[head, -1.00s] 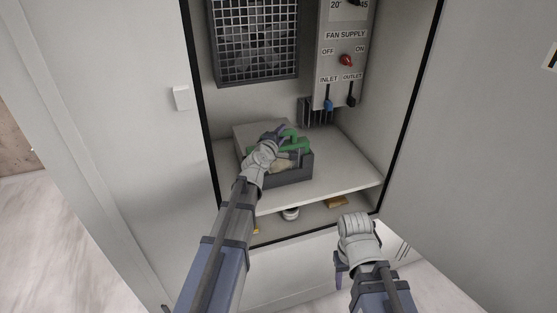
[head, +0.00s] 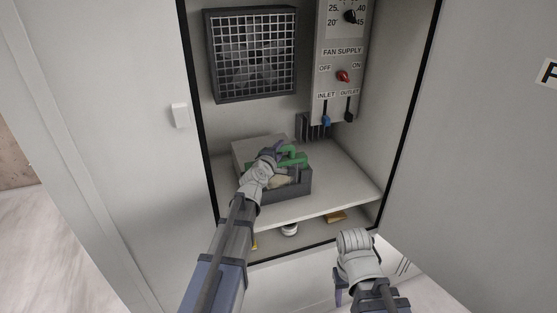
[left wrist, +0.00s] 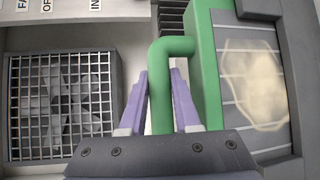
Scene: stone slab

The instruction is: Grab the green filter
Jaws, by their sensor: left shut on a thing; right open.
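The green filter (head: 291,159) sits in a dark grey holder (head: 292,191) on the cabinet shelf. In the left wrist view the green filter (left wrist: 207,75) shows a green frame, a bent green handle and a grey slatted face with a beige stain. My left gripper (head: 272,150) is at the filter; in the left wrist view its purple fingers (left wrist: 162,100) are shut around the handle, one on each side. My arm hides part of the filter in the head view. My right gripper (head: 340,290) is open and empty, low in front of the cabinet.
The shelf (head: 340,185) is bare to the right of the holder. A fan grille (head: 252,55) and a control panel (head: 340,60) with a red knob and levers are above. A white round thing (head: 289,230) lies below the shelf. Open cabinet door (head: 480,150) at right.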

